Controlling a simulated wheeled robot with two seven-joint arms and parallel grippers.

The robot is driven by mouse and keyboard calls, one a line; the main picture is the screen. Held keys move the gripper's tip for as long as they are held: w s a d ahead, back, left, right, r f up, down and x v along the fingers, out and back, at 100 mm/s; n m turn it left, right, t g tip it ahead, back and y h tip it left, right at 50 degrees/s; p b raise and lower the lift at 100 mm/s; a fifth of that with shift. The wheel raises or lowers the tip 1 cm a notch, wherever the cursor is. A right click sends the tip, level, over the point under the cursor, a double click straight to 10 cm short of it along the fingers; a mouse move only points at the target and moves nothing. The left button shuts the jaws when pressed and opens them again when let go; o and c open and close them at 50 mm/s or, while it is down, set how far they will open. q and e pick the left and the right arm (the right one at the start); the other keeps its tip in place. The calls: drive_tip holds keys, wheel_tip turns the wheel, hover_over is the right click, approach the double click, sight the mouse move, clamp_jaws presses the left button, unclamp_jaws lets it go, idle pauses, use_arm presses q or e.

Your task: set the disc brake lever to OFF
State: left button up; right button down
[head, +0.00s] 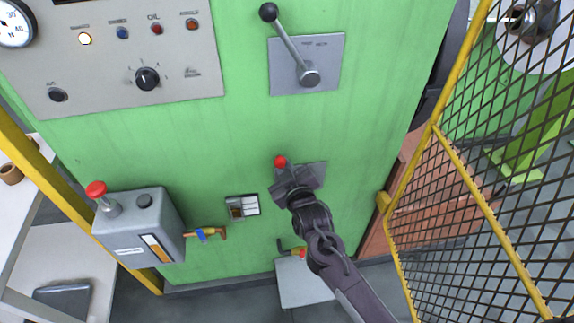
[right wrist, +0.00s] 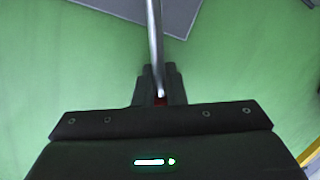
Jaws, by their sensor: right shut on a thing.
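A lever with a red knob (head: 280,161) stands out from a small grey plate (head: 316,172) low on the green panel. I take it as the disc brake lever; no label is readable. My right gripper (head: 284,176) is shut on this lever near its knob and hides much of it. In the right wrist view, the thin metal rod (right wrist: 154,30) runs from between the fingers (right wrist: 160,88) up toward the grey plate (right wrist: 175,12). A bit of red shows between the fingers. My left gripper is not in view.
Above is another lever (head: 290,45) with a black knob. A control panel (head: 110,85) is at upper left. A grey box (head: 140,230) with a red button is at lower left. A yellow mesh guard (head: 480,190) stands close on the right of my arm.

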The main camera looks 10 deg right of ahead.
drive_tip(key=shift+w+a+r, duration=0.15)
drive_tip(key=shift+a+r, duration=0.05)
drive_tip(key=shift+r, duration=0.35)
drive_tip(key=c, duration=1.5)
unclamp_jaws()
drive_tip(key=shift+c, duration=0.2)
drive_tip(key=shift+a+f, duration=0.15)
drive_tip(key=shift+f, duration=0.25)
drive_tip(key=b+v, duration=0.1)
drive_tip(key=v, duration=0.7)
drive_tip(key=shift+f, duration=0.1)
